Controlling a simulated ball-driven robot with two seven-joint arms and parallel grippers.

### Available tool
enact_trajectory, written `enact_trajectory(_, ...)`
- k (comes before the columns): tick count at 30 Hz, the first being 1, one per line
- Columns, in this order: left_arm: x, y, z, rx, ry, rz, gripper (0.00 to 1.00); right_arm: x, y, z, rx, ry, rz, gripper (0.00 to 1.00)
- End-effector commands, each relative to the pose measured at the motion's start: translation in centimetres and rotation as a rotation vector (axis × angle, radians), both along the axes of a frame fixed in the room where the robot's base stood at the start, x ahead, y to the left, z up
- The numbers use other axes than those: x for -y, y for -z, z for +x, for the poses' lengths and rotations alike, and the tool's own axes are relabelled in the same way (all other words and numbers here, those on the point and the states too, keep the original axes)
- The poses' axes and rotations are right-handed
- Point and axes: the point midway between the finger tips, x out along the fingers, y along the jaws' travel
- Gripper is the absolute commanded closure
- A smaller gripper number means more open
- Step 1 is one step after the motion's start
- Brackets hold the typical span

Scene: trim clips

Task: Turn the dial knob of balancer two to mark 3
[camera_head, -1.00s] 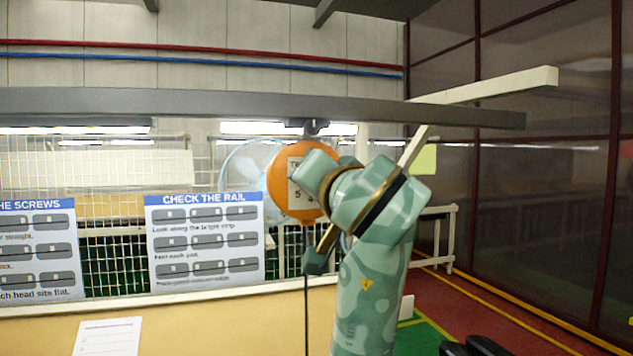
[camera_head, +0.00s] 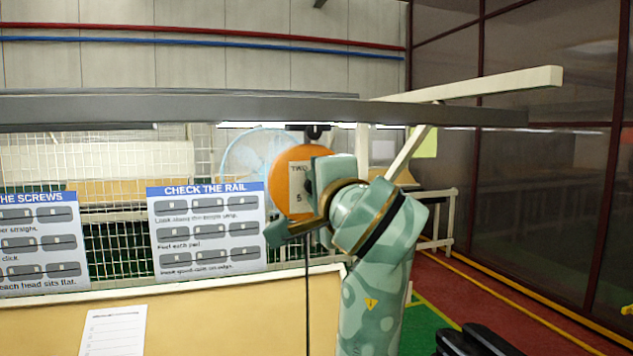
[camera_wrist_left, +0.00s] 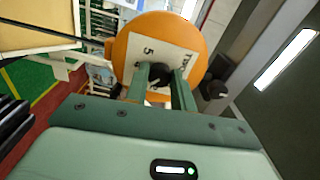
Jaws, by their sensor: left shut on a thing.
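Balancer two (camera_head: 284,190) is an orange round body hanging under a grey rail, with a white plate marked TWO and 5. It also shows in the left wrist view (camera_wrist_left: 124,52), turned on its side. My left gripper (camera_wrist_left: 160,82) is shut on the dark dial knob (camera_wrist_left: 157,72) in front of the plate. In the head view my green left wrist and gripper (camera_head: 311,187) cover the right part of the balancer. The knob is mostly hidden between the fingers, and I cannot read which mark it points to. My right gripper is not in view.
The grey rail (camera_head: 180,108) runs across above the balancer. A dark cable (camera_head: 307,290) hangs below it. A check-the-rail sign (camera_head: 208,228) and a tan panel (camera_head: 220,315) stand to the left. A white mesh fence is behind. Open floor lies at the right.

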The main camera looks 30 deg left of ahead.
Motion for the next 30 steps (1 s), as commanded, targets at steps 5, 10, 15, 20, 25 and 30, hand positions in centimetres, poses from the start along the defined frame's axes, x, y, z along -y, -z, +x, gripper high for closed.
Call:
enact_trajectory(5, 0.02, 0.02, 0.01, -0.039, 0.0, 0.031, 0.98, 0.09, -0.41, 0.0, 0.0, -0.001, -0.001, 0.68)
enact_trajectory(10, 0.03, 0.1, 0.02, -0.054, 0.0, 0.042, 0.98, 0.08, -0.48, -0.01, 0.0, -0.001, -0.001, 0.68)
enact_trajectory(15, 0.02, 0.14, 0.02, -0.056, 0.0, 0.044, 0.98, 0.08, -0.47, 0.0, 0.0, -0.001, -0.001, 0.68)
enact_trajectory(20, 0.03, 0.17, 0.03, -0.057, 0.0, 0.043, 0.98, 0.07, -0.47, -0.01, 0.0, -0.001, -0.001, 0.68)
enact_trajectory(25, 0.02, 0.14, 0.02, -0.055, 0.0, 0.043, 0.53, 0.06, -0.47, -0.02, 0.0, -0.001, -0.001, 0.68)
enact_trajectory(30, 0.02, 0.09, 0.02, -0.054, 0.0, 0.043, 0.53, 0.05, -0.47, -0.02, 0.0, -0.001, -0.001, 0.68)
